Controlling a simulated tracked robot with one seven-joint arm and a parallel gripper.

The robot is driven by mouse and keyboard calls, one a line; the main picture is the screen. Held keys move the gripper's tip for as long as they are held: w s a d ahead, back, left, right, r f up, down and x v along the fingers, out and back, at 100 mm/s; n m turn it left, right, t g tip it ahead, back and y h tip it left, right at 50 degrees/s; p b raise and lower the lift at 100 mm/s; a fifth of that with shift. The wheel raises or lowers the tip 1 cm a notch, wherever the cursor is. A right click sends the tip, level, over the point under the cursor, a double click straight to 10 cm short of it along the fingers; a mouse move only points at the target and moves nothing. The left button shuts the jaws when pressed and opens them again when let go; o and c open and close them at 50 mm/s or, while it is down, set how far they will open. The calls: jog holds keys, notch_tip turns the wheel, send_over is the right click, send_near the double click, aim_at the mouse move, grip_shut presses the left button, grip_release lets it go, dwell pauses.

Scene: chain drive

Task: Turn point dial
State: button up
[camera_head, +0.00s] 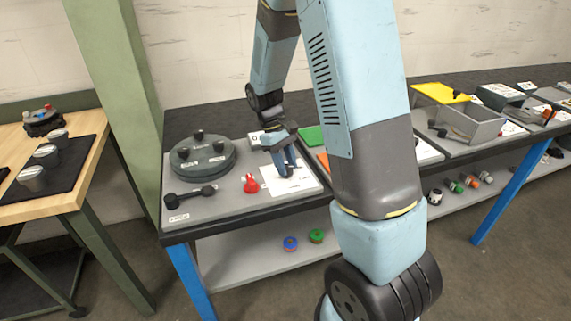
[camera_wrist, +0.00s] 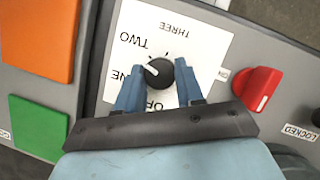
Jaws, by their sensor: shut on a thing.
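The point dial is a round black knob (camera_wrist: 159,73) with a white pointer line, set on a white label (camera_wrist: 205,47) printed with ONE, TWO and THREE and a partly covered word. In the wrist view its pointer line faces up and left, between ONE and TWO, closer to ONE. My gripper (camera_wrist: 160,88) has its blue fingers on the left and right sides of the knob, shut on it. In the head view my gripper (camera_head: 285,165) reaches down onto the white label (camera_head: 298,184), and its fingers hide the knob.
A red knob (camera_wrist: 258,88) sits close to the right of the label, with a LOCKED label beyond it. Orange (camera_wrist: 40,35) and green (camera_wrist: 37,127) plates lie to the left. A round grey unit with black knobs (camera_head: 203,160) and a black bar handle (camera_head: 189,197) share the bench.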

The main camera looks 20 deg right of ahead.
jog(key=shift+w+m+y, duration=0.1)
jog(key=shift+m+y, duration=0.3)
jog(key=shift+m, duration=0.7)
jog(key=o, duration=1)
jog(key=shift+o, duration=0.2)
jog(key=v, duration=1.3)
jog(key=shift+w+r, duration=0.3)
jog(key=shift+w, duration=0.05)
